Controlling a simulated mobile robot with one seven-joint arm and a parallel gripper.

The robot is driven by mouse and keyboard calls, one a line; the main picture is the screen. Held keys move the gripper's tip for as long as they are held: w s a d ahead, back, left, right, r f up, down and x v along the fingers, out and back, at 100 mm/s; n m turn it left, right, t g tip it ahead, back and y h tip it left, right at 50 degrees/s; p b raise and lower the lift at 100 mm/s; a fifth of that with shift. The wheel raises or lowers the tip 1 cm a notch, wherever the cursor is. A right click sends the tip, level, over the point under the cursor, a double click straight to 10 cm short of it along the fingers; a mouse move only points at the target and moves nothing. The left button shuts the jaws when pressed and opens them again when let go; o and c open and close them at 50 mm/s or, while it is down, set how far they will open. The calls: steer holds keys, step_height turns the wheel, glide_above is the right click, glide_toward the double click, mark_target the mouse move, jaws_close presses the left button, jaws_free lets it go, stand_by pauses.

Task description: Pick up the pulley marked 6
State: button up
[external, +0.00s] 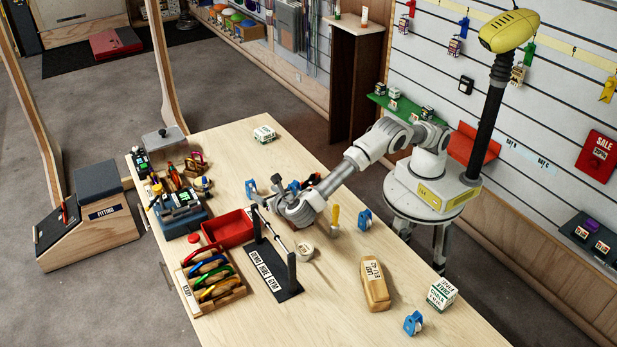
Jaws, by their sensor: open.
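Several small blue pulleys are on the wooden table: one at the left (251,188), one right of my arm (364,219), and one near the front right (413,323). Another blue piece (294,188) shows just behind my wrist, partly covered by it. Their markings are too small to read, so I cannot tell which is marked 6. My gripper (273,207) is low over the middle of the table, near the black stand. It is open, with no pulley visible in it. My wrist and the stand partly hide the fingers.
The black stand with a horizontal rod (287,294), a red tray (228,230) and a wooden carabiner rack (213,305) are close by. A yellow-handled tool (334,216), white roll (305,251), tan block (375,284) and white box (442,294) stand rightward.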

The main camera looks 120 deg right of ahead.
mark_target(252, 187)
steer(key=x, duration=0.8)
steer(key=shift+b, duration=0.3)
steer(key=x, duration=0.5)
steer(key=shift+f, duration=0.1)
jaws_close()
